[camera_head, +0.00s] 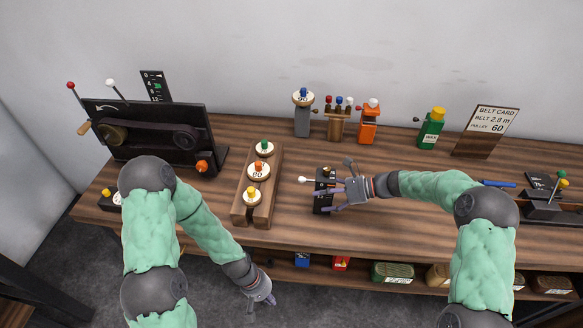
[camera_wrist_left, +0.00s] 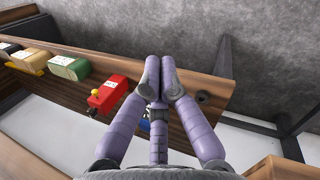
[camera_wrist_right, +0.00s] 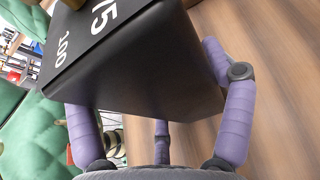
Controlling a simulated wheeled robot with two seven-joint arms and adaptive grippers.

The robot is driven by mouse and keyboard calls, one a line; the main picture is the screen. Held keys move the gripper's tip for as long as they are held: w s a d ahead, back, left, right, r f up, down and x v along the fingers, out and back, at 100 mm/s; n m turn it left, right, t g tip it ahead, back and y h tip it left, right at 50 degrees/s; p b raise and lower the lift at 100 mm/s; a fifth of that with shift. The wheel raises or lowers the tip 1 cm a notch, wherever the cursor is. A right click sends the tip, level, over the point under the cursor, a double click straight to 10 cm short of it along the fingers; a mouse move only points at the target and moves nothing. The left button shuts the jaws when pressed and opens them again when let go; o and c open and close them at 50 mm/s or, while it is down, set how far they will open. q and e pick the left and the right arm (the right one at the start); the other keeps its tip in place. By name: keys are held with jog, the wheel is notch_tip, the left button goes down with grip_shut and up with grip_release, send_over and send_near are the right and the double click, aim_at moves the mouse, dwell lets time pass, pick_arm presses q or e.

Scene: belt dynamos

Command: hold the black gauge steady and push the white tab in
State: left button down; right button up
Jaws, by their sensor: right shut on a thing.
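The black gauge (camera_head: 325,204) stands upright on the wooden bench, right of the wooden block with dials. A white-ended tab (camera_head: 302,180) sticks out from its left side. My right gripper (camera_head: 341,191) is shut on the black gauge from the right. In the right wrist view, the gauge (camera_wrist_right: 140,70) fills the space between the fingers, with white numbers on one face; the white tab does not show there. My left gripper (camera_head: 265,297) hangs low, in front of the bench edge and away from the gauge. In the left wrist view, its fingertips (camera_wrist_left: 160,62) are together and empty.
A wooden block (camera_head: 240,210) with several round dials stands left of the gauge. A black belt machine (camera_head: 150,140) is at the back left. Small coloured devices (camera_head: 368,125) line the back. A lower shelf (camera_head: 360,276) holds boxes and tins near my left gripper.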

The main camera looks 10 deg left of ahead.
jog(key=shift+s+f, duration=0.1)
jog(key=shift+f, duration=0.05)
pick_arm(q)
jog(key=w+a+r+n+h, duration=0.2)
jog(key=w+r+n, duration=0.45)
jog(key=r, duration=0.75)
jog(key=w+a+r+n+h, duration=0.2)
jog(key=w+r+n, duration=0.2)
jog(key=w+r, duration=0.8)
jog(key=w+a+r+n+t+h, duration=0.1)
jog(key=w+a+r, duration=0.1)
jog(key=w+r, duration=0.25)
jog(key=w+a+r+n, duration=0.1)
jog(key=w+a+r, duration=0.2)
jog(key=w+r, duration=0.15)
send_near(303, 180)
notch_tip(303, 180, down, 7)
jog(key=d, duration=0.2)
jog(key=shift+d+r, duration=0.2)
jog(key=shift+w, duration=0.1)
